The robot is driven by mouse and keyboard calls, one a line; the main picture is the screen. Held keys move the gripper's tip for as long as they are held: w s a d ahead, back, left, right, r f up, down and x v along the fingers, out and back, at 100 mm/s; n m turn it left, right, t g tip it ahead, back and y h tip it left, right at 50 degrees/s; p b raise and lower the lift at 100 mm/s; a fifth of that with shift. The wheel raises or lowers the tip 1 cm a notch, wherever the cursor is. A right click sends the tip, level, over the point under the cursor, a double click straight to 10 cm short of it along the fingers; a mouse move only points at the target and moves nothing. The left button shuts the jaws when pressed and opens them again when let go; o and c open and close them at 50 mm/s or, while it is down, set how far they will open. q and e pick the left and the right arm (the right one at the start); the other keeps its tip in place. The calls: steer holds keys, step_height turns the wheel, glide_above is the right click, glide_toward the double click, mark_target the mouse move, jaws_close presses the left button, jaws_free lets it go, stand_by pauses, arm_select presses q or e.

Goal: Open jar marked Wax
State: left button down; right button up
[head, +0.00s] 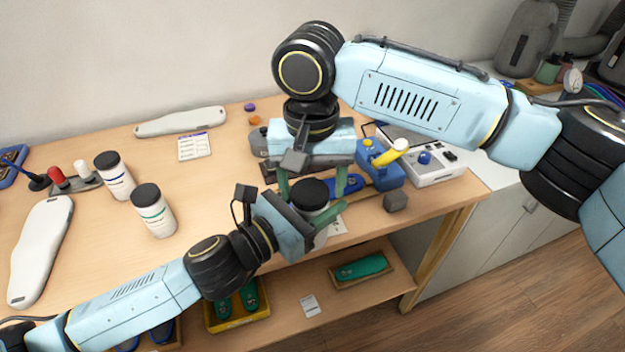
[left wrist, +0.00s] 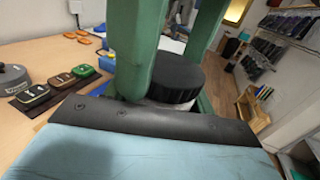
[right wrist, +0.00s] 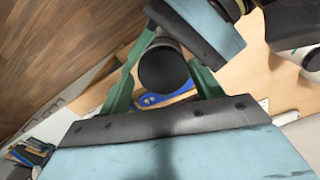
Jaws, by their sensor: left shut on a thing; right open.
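A white jar with a black lid (head: 311,192) is near the table's front edge. Its label cannot be read. My left gripper (head: 322,224) is shut on the jar's body from the front left. The lid also shows between the green fingers in the left wrist view (left wrist: 176,78). My right gripper (head: 313,182) points down from above, open, with one finger on each side of the lid. In the right wrist view the round lid top (right wrist: 163,70) lies between the spread fingers; contact with them is not visible.
Two other black-lidded white jars, one blue-banded (head: 115,177) and one green-banded (head: 153,211), stand on the left of the table. A blue device with a yellow handle (head: 381,162) and a grey cube (head: 396,201) are close on the right. Pale insole shapes (head: 41,250) lie left.

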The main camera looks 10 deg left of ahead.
steer(key=shift+s+a+r, duration=0.15)
steer(key=shift+s+a, duration=0.05)
steer(key=shift+a, duration=0.1)
step_height(320, 180, up, 4)
steer(key=shift+r, duration=0.2)
steer(key=shift+c, duration=0.5)
steer(key=shift+w+d+r+m, duration=0.1)
steer(key=shift+r+m, duration=0.25)
steer(key=shift+m, duration=0.2)
steer(key=shift+w+d+r+m, duration=0.1)
steer(key=shift+r+m, duration=0.25)
steer(key=shift+m, duration=0.2)
steer(key=r+m, duration=0.1)
steer(key=m, duration=0.1)
steer(key=shift+s+r+m, duration=0.15)
steer(key=shift+r+m, duration=0.2)
steer(key=shift+m, duration=0.05)
steer(key=shift+f, duration=0.45)
step_height(320, 180, down, 7)
